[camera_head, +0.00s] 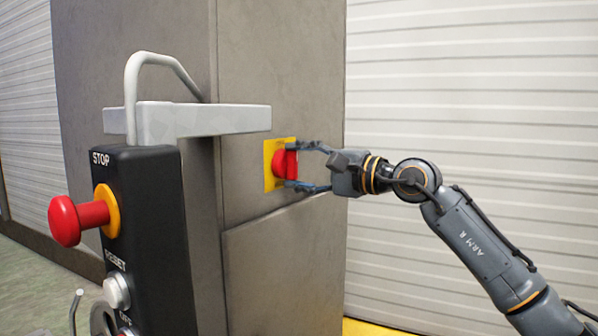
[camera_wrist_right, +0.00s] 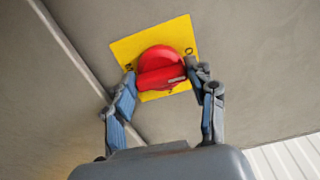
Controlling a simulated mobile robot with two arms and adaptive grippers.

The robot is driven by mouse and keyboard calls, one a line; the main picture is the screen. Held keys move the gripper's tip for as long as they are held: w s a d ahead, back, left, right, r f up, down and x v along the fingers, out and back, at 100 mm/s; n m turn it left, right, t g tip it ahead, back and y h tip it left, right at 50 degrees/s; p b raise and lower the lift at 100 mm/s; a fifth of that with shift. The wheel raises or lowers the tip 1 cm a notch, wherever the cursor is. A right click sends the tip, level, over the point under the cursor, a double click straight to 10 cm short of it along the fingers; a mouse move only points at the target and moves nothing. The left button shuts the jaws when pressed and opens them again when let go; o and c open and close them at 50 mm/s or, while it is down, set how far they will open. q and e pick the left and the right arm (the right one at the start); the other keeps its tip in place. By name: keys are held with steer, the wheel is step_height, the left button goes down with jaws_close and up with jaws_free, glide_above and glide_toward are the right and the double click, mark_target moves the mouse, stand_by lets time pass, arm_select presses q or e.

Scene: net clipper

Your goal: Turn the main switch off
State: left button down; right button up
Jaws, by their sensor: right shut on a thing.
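The main switch is a red rotary knob (camera_head: 280,163) on a yellow square plate (camera_head: 268,183), fixed to a grey cabinet wall. In the right wrist view the red knob (camera_wrist_right: 158,61) shows a raised handle bar across it, and the yellow plate (camera_wrist_right: 128,47) carries small dark marks that are partly hidden. My right gripper (camera_head: 296,166) reaches in from the right, one finger above and one below the knob. In the wrist view its fingers (camera_wrist_right: 160,82) are at the two ends of the handle bar, shut on it. My left gripper is not in view.
A black control box (camera_head: 150,220) with a red STOP button (camera_head: 75,219) and a RESET button (camera_head: 117,290) stands in the left foreground. A grey bracket (camera_head: 215,119) juts towards the switch above it. The grey cabinet (camera_head: 280,260) has a seam below the switch.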

steer(key=shift+n, duration=0.4)
steer(key=o, duration=1.2)
steer(key=shift+c, duration=0.2)
steer(key=shift+s+d, duration=0.1)
steer(key=v, duration=1.1)
steer(key=shift+s+d, duration=0.25)
steer(key=shift+d, duration=0.05)
steer(key=shift+f, duration=0.1)
